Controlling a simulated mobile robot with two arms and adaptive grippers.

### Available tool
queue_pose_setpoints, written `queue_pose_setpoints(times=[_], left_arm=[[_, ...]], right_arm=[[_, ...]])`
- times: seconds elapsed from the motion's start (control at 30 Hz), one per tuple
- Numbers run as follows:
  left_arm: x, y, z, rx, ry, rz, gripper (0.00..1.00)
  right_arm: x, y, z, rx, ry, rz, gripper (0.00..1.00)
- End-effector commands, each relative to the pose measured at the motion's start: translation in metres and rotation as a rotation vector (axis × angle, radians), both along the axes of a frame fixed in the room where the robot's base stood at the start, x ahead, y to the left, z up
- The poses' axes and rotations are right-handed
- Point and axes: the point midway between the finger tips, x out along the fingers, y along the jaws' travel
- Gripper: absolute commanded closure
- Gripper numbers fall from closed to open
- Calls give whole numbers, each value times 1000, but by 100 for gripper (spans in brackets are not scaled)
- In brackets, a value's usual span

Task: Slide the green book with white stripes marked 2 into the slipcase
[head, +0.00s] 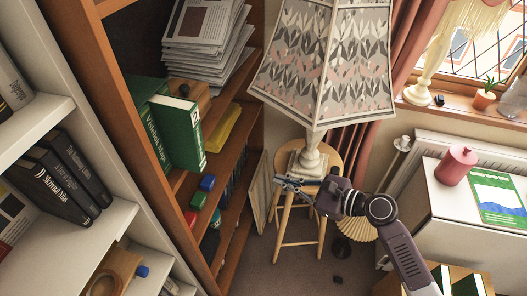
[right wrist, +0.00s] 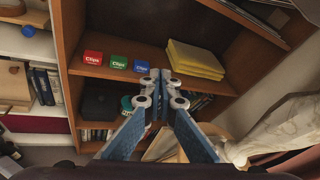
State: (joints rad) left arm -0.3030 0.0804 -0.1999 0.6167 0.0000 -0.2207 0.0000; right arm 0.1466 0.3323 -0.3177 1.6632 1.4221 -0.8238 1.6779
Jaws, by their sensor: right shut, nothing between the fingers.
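A green book (head: 180,132) with white pages stands on the wooden bookcase shelf, with white lettering and what looks like a number on its sides. A second green volume or panel (head: 147,92) shows behind it. At the bottom right edge, a brown case (head: 395,285) holds green-and-white books (head: 468,286); it is cut off and may be the slipcase. My right gripper (head: 290,184) is in front of the stool, right of the bookcase and apart from the book. In the right wrist view its fingers (right wrist: 160,82) are together and empty. My left gripper is out of view.
A lamp (head: 325,60) stands on a wooden stool (head: 280,235) behind my right gripper. The shelf holds clip boxes (right wrist: 118,62) and a yellow stack (right wrist: 195,60). A white cabinet (head: 440,200) bears a red pot (head: 456,165). A white bookcase (head: 95,240) stands left.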

Motion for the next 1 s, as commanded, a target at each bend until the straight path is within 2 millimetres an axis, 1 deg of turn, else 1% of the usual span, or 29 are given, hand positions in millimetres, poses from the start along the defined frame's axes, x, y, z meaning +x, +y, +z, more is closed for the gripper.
queue_pose_setpoints(times=[0.03,0.07,0.1,0.2,0.3,0.37,0.43,0.53,0.67,1.0], left_arm=[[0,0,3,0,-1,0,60],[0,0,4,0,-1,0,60],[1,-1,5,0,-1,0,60],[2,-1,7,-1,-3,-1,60],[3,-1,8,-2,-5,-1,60],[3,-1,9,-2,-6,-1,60],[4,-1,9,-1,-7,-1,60],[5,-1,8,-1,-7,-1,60],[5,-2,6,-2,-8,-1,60],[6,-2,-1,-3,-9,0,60]], right_arm=[[-6,10,35,68,19,31,100],[-11,15,52,108,39,51,100],[-18,22,74,158,66,78,100],[-38,35,119,256,126,148,100],[-55,43,152,321,176,206,100],[-64,46,165,346,199,234,100],[-70,49,174,365,217,254,100],[-73,53,181,376,230,267,100],[-72,64,180,378,230,269,100],[-64,103,180,377,229,267,100]])
